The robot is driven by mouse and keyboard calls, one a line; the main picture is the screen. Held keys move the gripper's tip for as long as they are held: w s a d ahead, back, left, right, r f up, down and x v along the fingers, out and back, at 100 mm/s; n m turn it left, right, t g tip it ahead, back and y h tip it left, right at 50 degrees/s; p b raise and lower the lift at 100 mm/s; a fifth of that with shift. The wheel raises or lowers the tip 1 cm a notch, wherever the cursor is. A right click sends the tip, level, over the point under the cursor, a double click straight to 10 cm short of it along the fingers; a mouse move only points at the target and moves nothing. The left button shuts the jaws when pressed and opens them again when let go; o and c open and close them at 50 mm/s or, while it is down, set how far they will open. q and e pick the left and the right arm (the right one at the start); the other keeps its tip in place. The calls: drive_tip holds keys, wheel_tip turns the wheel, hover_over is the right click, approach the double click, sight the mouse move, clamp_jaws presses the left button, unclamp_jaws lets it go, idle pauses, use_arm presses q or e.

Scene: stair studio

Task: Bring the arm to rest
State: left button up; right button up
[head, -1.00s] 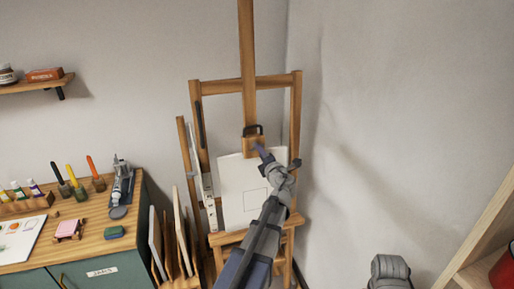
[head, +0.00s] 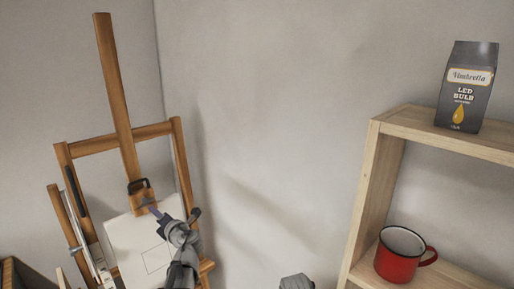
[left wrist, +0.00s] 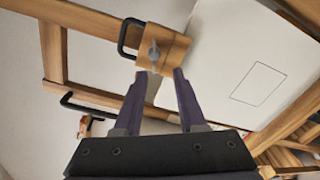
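My left arm comes up from the bottom of the head view, and its gripper (head: 153,212) is in front of the easel (head: 120,90). In the left wrist view the two dark purple fingers (left wrist: 160,92) are apart with nothing between them. Just beyond the fingertips is the easel's wooden top clamp (left wrist: 163,50) with a metal wing knob and a black handle. The clamp sits at the upper edge of a white canvas (head: 130,248) that bears a drawn rectangle.
A light wooden shelf unit (head: 365,190) stands at the right. It holds a red mug (head: 398,262) on the lower board and a dark LED bulb box (head: 466,90) on top. Bare wall lies between easel and shelf. A wooden edge shows at the bottom left.

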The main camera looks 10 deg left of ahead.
use_arm(q)
drive_tip(key=s+d+f+n+g+h, duration=0.3)
drive_tip(key=s+d+f+n, duration=0.2)
drive_tip(key=d+f+n, duration=0.45)
drive_tip(key=s+d+f+n+g+h, duration=0.25)
drive_tip(key=s+d+f+n, duration=0.35)
drive_tip(key=n, duration=0.6)
drive_tip(key=s+d+f+n+g+h, duration=0.2)
drive_tip(key=s+d+n+h, duration=0.1)
drive_tip(key=s+d+n, duration=0.4)
drive_tip(key=s+d+f+n+g+h, duration=0.2)
drive_tip(key=s+d+n, duration=0.4)
drive_tip(key=d, duration=0.6)
drive_tip(key=shift+s+d+f+n+g+h+b, duration=0.2)
drive_tip(key=shift+s+f+n+g+h+b, duration=0.15)
drive_tip(key=shift+s+g+h, duration=0.4)
drive_tip(key=shift+s, duration=0.1)
drive_tip(key=w+a+r+t+y, duration=0.4)
drive_tip(key=w+a+r, duration=0.3)
drive_tip(key=a, duration=0.4)
drive_tip(key=w+a+r+t+y, duration=0.3)
drive_tip(key=w+a+r+y, duration=0.1)
drive_tip(key=w+a+r, duration=0.3)
drive_tip(key=w+a+r+t+y, duration=0.4)
drive_tip(key=w+a+r, duration=0.3)
drive_tip(key=a, duration=0.9)
drive_tip(key=w+p, duration=0.1)
drive_tip(key=w, duration=0.2)
drive_tip(key=shift+w+t, duration=0.3)
drive_tip(key=shift+w, duration=0.1)
